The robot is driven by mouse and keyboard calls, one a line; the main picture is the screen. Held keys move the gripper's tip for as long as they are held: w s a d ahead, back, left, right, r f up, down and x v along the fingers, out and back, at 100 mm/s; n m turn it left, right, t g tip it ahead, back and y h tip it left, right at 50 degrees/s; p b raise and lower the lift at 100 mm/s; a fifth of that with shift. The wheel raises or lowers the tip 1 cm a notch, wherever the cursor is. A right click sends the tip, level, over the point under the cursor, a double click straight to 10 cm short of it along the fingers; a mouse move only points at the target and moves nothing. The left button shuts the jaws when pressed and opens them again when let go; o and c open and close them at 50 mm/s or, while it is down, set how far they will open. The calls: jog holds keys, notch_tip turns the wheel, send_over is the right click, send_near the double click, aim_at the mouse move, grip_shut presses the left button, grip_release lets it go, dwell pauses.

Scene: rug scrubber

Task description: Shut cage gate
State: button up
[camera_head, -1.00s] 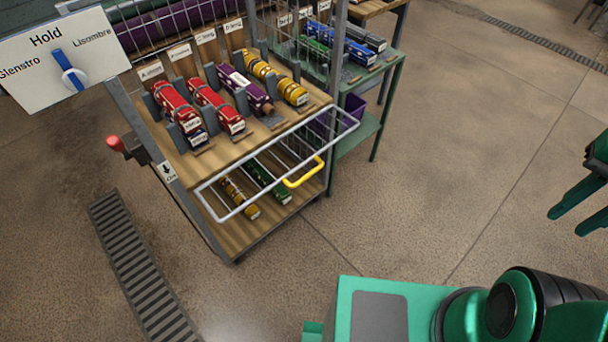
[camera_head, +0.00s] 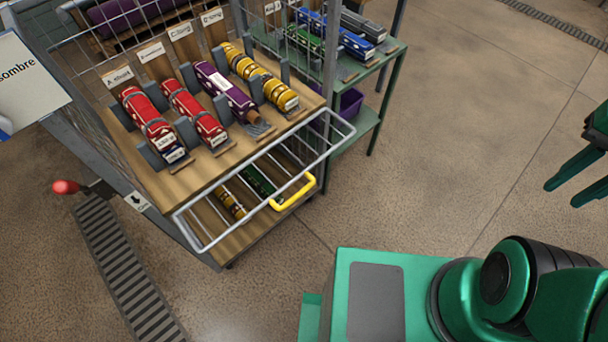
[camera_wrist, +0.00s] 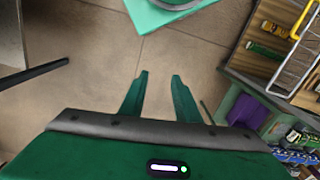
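The cage gate (camera_head: 340,137) is a pale wire frame with thin bars and a yellow handle (camera_head: 290,204). It sticks out from the front of the cage cart, low, over the bottom shelf, so it stands open. My gripper (camera_head: 562,192) is at the right edge of the head view, well to the right of the gate, touching nothing. In the wrist view its two green fingers (camera_wrist: 160,77) are apart with only floor between them. The gate and its yellow handle (camera_wrist: 292,34) also show at the upper right of the wrist view, away from the fingers.
The cart's wooden shelf (camera_head: 190,180) holds red, purple and yellow rolls. A green shelf stand (camera_head: 350,125) with blue rolls adjoins it on the right. A red knob (camera_head: 65,187) juts out at left. Floor between cart and gripper is clear.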

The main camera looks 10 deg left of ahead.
jog(key=shift+w+a, duration=0.2)
jog(key=shift+w, duration=0.3)
jog(key=w+a+f+n+g+y, duration=0.1)
jog(key=w+a+f+n+g, duration=0.1)
jog(key=w+a+f+n, duration=0.35)
jog(key=n+g+y, duration=0.5)
jog(key=g+y, duration=0.1)
jog(key=y, duration=0.8)
send_near(299, 192)
jog(key=shift+m, duration=0.25)
jog(key=x, duration=1)
jog(key=shift+f, duration=0.4)
jog(key=shift+c, duration=0.2)
grip_shut()
